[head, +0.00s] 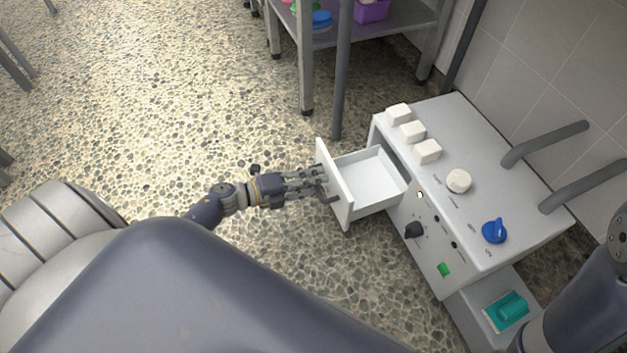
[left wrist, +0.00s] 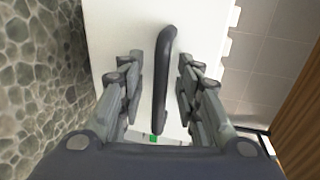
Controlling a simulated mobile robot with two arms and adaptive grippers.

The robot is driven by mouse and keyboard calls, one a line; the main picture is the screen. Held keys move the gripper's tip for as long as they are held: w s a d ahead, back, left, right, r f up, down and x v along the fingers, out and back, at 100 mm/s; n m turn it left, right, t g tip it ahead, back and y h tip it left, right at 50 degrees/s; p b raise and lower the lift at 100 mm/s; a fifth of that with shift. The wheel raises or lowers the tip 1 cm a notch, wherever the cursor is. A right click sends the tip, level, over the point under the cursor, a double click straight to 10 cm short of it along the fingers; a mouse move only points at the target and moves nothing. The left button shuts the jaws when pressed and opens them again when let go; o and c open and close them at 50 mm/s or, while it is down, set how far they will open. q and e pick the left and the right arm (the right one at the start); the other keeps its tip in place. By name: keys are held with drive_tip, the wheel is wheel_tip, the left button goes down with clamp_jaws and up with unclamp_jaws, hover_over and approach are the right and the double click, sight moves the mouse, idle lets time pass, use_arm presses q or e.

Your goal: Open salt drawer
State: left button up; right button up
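The white salt drawer (head: 368,178) stands pulled out of the side of the white machine (head: 490,150), and its inside looks empty. My left gripper (head: 324,185) is at the outer face of the drawer front. In the left wrist view, the dark bar handle (left wrist: 162,85) on the white drawer front (left wrist: 112,30) lies between the two fingers of my left gripper (left wrist: 158,82). The fingers are apart, with a gap on each side of the handle. Part of my right arm shows at the right edge of the head view, but its gripper is out of the picture.
The machine carries white blocks (head: 412,131), a white knob (head: 458,181), a blue knob (head: 494,231), a black knob (head: 413,230) and a green button (head: 444,270). A teal item (head: 506,311) sits low in front. A metal shelf (head: 385,28) stands behind.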

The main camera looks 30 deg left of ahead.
use_arm(q)
drive_tip(key=v, duration=1.2)
drive_tip(key=shift+f, duration=0.1)
